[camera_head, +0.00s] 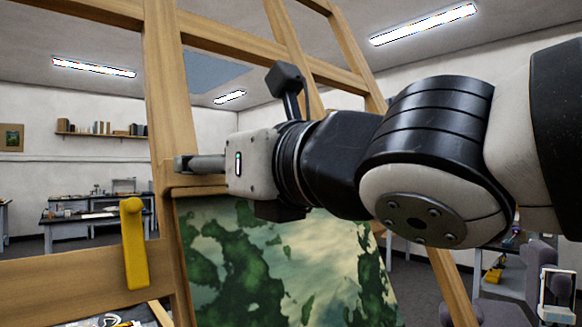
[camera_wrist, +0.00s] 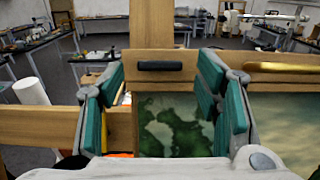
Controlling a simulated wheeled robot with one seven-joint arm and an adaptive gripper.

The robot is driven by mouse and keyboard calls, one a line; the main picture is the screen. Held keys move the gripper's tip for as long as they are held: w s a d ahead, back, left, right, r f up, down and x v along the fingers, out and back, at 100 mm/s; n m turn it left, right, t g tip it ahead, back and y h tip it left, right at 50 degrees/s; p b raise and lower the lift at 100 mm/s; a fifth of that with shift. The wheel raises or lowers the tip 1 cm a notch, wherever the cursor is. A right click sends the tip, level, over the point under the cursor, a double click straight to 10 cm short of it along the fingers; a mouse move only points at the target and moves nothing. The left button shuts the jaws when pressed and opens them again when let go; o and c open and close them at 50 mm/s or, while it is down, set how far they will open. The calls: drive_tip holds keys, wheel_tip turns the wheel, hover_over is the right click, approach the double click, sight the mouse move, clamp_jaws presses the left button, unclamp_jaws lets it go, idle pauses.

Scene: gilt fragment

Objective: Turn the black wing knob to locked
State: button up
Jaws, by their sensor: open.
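The black wing knob (camera_wrist: 160,65) shows in the wrist view as a dark bar lying level across the wooden clamp block of the easel (camera_wrist: 150,25). My gripper (camera_wrist: 163,73) is open, with its teal-padded fingers on the left and right of the knob. The knob appears between and beyond the fingertips; I see no contact. In the head view my gripper (camera_head: 186,164) points left at the easel post (camera_head: 167,80), just above the painting (camera_head: 275,265).
A yellow handle (camera_head: 134,243) stands on the easel's lower left crossbar (camera_head: 70,280). A gilt strip (camera_wrist: 285,67) lies right of the gripper in the wrist view. A white cylinder (camera_wrist: 31,91) is at the left. Benches stand well back, with open floor before them.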

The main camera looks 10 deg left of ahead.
drive_tip(key=shift+w+a, duration=0.4)
drive_tip(key=shift+a, duration=0.05)
drive_tip(key=c, duration=1.2)
drive_tip(key=shift+o, duration=0.2)
